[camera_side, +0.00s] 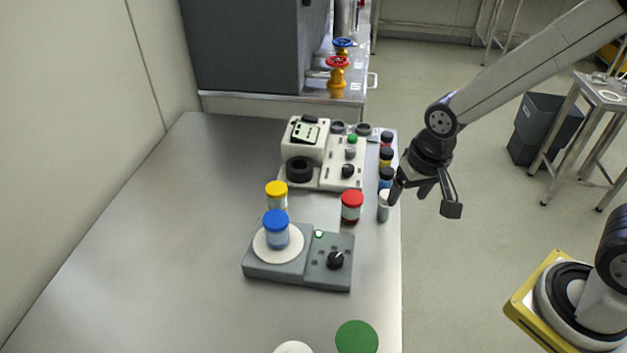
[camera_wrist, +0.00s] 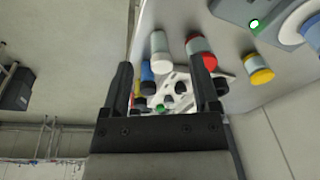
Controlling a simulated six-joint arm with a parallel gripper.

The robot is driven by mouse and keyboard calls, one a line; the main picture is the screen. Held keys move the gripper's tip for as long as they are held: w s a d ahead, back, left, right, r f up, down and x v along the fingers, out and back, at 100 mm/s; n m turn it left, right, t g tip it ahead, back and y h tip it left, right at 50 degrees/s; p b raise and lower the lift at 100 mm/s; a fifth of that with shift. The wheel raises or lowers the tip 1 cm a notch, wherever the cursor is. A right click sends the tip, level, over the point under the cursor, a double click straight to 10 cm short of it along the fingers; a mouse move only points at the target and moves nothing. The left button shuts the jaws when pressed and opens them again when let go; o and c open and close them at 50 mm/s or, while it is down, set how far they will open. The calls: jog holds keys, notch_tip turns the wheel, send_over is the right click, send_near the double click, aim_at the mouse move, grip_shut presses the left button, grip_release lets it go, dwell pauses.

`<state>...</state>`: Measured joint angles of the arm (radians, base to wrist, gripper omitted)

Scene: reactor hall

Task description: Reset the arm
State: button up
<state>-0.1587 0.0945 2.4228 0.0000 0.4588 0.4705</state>
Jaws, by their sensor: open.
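My gripper (camera_side: 421,196) is open and empty. In the side view it hangs in the air near the table's right edge, by a white-capped vial (camera_side: 384,206). In the wrist view my gripper (camera_wrist: 163,85) shows its two fingers spread wide, with the white-capped vial (camera_wrist: 160,52) seen beyond and between them. A red-capped jar (camera_side: 351,206) stands left of that vial and also shows in the wrist view (camera_wrist: 200,50). How far the fingers are from the vial is hard to tell.
A blue-capped jar (camera_side: 277,230) stands on a grey hotplate device (camera_side: 330,270). A yellow-capped jar (camera_side: 277,194) is behind it. A white instrument (camera_side: 325,155) stands farther back, with several vials along its right. A green disc (camera_side: 356,337) lies at the front. The table's left (camera_side: 150,240) is bare.

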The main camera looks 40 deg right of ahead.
jog(key=s+d+n, duration=0.1)
jog(key=d+n, duration=0.1)
jog(key=d, duration=0.1)
jog(key=s+d+n, duration=0.1)
jog(key=d, duration=0.1)
jog(key=shift+s+f+n+t, duration=0.15)
jog(key=shift+s+n+t, duration=0.15)
jog(key=shift+s+t, duration=0.1)
